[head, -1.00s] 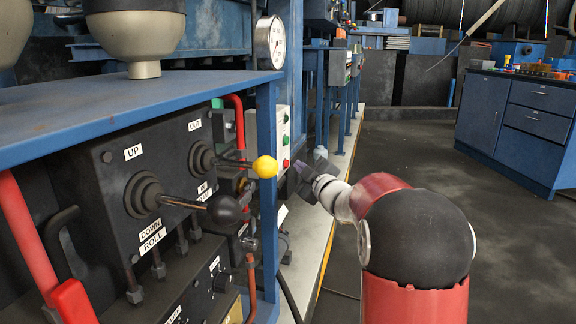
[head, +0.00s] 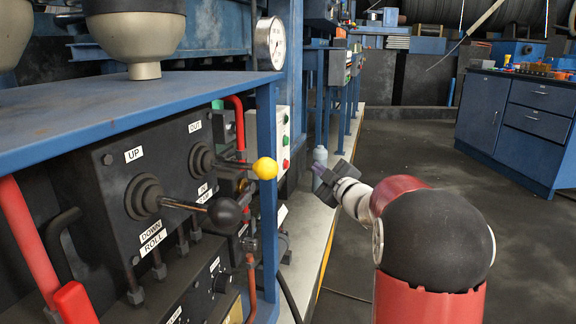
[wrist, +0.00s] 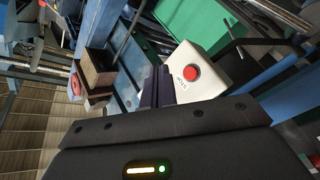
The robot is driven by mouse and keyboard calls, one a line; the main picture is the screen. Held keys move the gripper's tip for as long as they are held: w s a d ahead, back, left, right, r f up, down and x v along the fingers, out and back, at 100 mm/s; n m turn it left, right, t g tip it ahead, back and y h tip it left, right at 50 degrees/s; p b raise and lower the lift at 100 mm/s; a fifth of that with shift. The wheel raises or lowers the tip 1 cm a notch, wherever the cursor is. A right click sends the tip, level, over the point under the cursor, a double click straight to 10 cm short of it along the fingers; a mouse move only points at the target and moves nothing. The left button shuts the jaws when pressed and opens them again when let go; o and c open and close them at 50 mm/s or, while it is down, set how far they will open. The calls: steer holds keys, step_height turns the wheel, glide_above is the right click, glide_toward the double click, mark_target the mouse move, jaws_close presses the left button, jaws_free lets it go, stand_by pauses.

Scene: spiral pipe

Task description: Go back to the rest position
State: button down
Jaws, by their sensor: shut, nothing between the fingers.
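My gripper (head: 324,179) shows in the head view right of the control panel, in front of a grey ledge. It is apart from the levers and holds nothing that I can see. In the wrist view the fingers (wrist: 157,88) are together at the middle of the picture. Beyond them is a white box with a red button (wrist: 191,72), which they overlap in the picture; I cannot tell the distance.
The black control panel (head: 113,165) has a black-knobbed lever (head: 222,210) and a yellow-knobbed lever (head: 264,168). A blue post (head: 267,215) stands beside them. A gauge (head: 270,43) is above. Open floor (head: 430,150) lies right, before a blue cabinet (head: 520,120).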

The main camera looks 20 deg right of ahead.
stand_by(0.4)
steer(key=s+a+r+m+g+h+p, duration=0.2)
steer(key=s+r+m+h+p, duration=0.15)
steer(key=s, duration=0.25)
steer(key=s+a+r+m+g+h+p, duration=0.2)
steer(key=s+r+m+h, duration=0.1)
steer(key=s+m, duration=0.15)
steer(key=s+a+f+m+g+y+p, duration=0.1)
steer(key=s+a+f+g, duration=0.1)
steer(key=s, duration=0.7)
steer(key=s+a+f+m+g+y+p, duration=0.1)
steer(key=s+a+f+g+p, duration=0.1)
steer(key=s, duration=0.8)
steer(key=s+a+f+m+g+y+p, duration=0.1)
steer(key=s+a+f+m+g, duration=0.1)
steer(key=s+a, duration=0.5)
steer(key=s+f+g, duration=0.1)
steer(key=s+g, duration=0.1)
steer(key=shift+s+f+g+p, duration=0.2)
steer(key=shift+f+g+p, duration=0.15)
steer(key=shift+f+g, duration=0.05)
